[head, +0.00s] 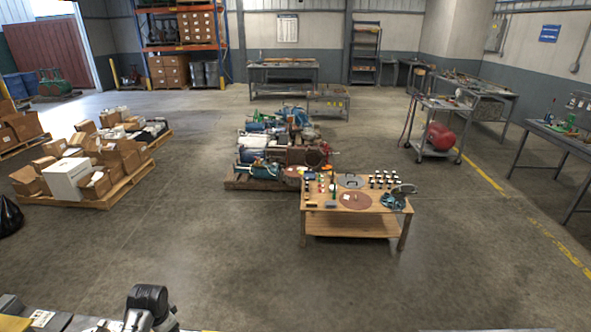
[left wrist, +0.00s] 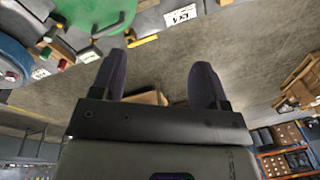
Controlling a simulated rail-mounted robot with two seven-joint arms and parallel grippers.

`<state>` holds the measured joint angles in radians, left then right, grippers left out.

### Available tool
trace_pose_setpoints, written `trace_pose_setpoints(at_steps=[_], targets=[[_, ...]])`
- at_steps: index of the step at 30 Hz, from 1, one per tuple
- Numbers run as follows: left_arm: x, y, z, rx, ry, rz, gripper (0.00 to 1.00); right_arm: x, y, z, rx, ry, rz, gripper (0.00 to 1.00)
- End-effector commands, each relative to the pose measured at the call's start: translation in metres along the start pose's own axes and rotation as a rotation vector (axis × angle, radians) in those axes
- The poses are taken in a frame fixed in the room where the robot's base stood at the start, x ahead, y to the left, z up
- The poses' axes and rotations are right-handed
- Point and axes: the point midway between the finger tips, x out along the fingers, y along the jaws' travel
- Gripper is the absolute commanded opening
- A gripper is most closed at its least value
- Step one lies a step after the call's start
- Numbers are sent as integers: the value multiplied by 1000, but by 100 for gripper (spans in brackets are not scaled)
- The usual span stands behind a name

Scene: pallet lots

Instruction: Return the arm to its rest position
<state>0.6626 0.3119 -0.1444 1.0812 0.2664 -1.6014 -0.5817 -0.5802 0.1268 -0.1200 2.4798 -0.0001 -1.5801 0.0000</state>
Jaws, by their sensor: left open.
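My left gripper (left wrist: 158,85) shows in the left wrist view with its two dark fingers spread apart. It is open, and nothing is between the fingers but bare floor and part of a box farther off. In the head view a dark, rounded part of my own arm shows at the bottom left edge, and no gripper fingers can be made out there. My right gripper is in neither view.
A wooden table (head: 353,223) with small items stands ahead. Behind it is a pallet (head: 250,182) of machine parts. A pallet (head: 110,200) of boxes is at left, a cart (head: 437,150) at right. The floor in front is clear.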

Motion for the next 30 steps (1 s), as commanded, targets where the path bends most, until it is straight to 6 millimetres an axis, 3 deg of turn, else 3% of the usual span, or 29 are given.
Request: trace_pose_setpoints(at_steps=[4,8,12,15,18,23,30], targets=[[-60,-8,-28,-152,140,-128,68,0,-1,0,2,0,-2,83],[-127,-4,-51,-265,312,-226,68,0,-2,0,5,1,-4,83],[-180,27,-52,-357,499,-292,68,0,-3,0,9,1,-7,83],[-196,63,-37,-388,602,-306,68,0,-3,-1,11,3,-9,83],[-201,106,-8,-387,672,-304,68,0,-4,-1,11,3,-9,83],[-186,173,52,-367,700,-267,68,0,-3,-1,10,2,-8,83],[-134,254,140,-376,563,-142,68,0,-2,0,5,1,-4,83]])
